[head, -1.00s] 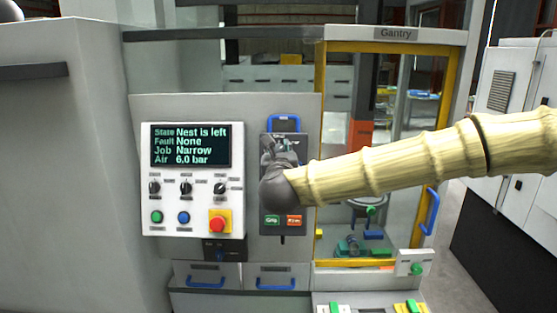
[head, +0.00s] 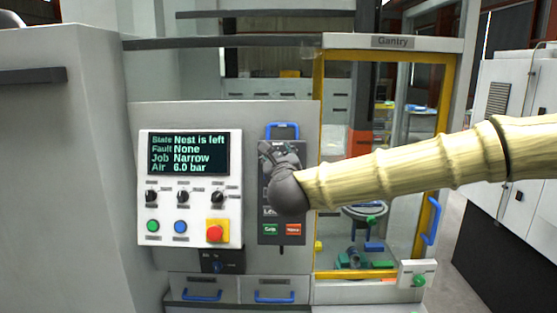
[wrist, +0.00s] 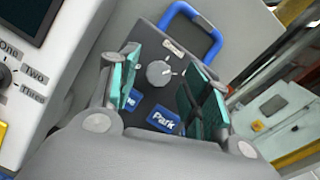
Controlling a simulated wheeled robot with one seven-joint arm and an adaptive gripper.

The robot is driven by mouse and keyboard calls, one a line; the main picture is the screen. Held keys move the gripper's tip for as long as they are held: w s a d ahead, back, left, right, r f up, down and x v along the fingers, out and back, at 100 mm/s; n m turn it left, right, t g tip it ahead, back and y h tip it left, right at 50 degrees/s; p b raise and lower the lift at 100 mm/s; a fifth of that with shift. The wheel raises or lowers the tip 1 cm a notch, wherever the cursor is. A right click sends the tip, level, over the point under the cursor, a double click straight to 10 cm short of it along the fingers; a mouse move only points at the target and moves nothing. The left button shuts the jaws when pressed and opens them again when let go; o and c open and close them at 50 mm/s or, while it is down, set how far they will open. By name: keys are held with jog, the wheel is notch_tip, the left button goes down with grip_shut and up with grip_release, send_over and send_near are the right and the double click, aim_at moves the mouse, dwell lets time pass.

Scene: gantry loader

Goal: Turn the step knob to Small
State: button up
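A round grey knob (wrist: 158,73) with a pointer mark sits on a dark pendant (wrist: 150,98) in the wrist view. A small label (wrist: 172,47) above it is too small to read. My gripper (wrist: 164,64) is open, its two green-padded fingers on either side of the knob with gaps visible. I cannot tell how far the fingertips are from the panel face. In the head view the dark pendant (head: 297,216) hangs right of the control panel, and my gripper (head: 272,152) covers its middle, hiding the knob. The knob's setting is not readable.
Left is the control panel (head: 190,240) with a screen (head: 188,154), several small knobs and a red stop button (head: 215,233). A yellow-framed glass door (head: 318,100) stands right.

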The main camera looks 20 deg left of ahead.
jog(key=shift+s, duration=0.1)
jog(key=v, duration=1.1)
jog(key=shift+s, duration=0.4)
jog(key=shift+d, duration=0.15)
